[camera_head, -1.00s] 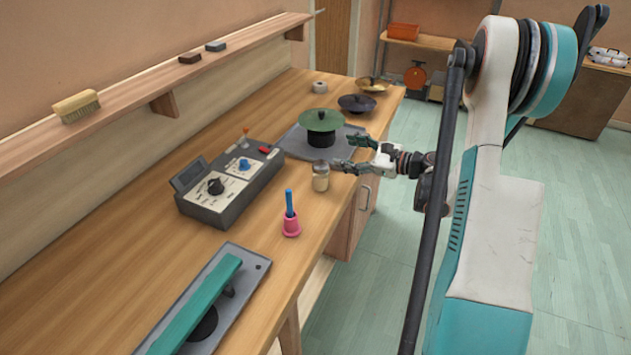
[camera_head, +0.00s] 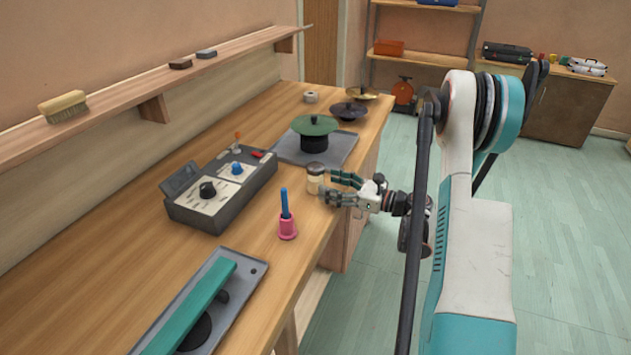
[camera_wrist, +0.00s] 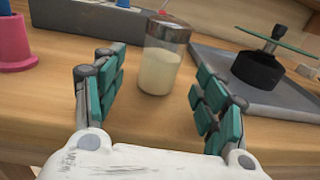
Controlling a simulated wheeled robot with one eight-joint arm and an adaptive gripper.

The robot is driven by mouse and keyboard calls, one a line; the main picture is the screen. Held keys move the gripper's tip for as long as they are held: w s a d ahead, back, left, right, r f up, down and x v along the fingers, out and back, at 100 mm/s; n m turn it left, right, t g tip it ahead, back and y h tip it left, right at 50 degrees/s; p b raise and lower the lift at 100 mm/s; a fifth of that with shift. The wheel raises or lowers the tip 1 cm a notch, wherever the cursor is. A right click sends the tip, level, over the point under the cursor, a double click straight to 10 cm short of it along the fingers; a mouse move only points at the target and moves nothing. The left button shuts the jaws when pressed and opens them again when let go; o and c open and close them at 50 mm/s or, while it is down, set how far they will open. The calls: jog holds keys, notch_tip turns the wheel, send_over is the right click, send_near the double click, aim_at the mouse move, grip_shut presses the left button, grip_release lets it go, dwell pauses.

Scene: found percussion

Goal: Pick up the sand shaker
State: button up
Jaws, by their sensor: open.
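The sand shaker (camera_head: 315,180) is a small clear jar with pale sand and a dark lid. It stands upright on the wooden bench near its right edge. In the wrist view the shaker (camera_wrist: 160,62) shows beyond and between my fingertips, with sand filling its lower part. My gripper (camera_head: 333,187) is at the bench edge, just right of the shaker and pointing at it. In the wrist view my gripper (camera_wrist: 160,92) has its two teal-padded fingers spread apart with nothing held between them. I cannot tell how far the fingertips reach along the jar's sides.
A pink bell-like object with a blue handle (camera_head: 287,225) stands nearer on the bench. A grey control box (camera_head: 220,190) is left of the shaker. A grey tray (camera_head: 345,152) with a green disc on a black base (camera_head: 315,130) is behind it. A teal bar (camera_head: 190,312) lies in front.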

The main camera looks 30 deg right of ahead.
aim_at(317, 179)
jog(key=shift+b+x, duration=1.15)
jog(key=shift+x, duration=1.6)
jog(key=shift+d+r, duration=0.1)
jog(key=shift+r, duration=0.1)
jog(key=c, duration=1.3)
